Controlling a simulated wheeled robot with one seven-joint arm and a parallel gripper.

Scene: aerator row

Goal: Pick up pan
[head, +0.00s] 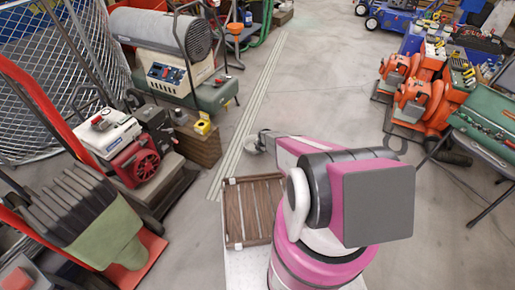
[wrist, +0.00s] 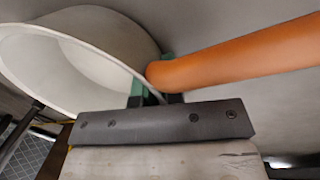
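The pan (wrist: 85,55) is a pale, round vessel with an orange handle (wrist: 235,55). It fills the upper left of the wrist view, tilted, with its inside showing. My gripper (wrist: 153,92) has green-tipped fingers, one on each side of the pan's rim near the base of the handle. The fingers are close together and appear shut on the rim. In the head view, my arm reaches away from me, and a small grey shape at its far end is too small to make out clearly.
A slatted wooden tray (head: 254,210) lies just in front of my base. A generator (head: 115,135) and a large heater (head: 165,60) stand at left. Orange machines (head: 415,95) and a green bench (head: 490,120) stand at right. The concrete floor between is clear.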

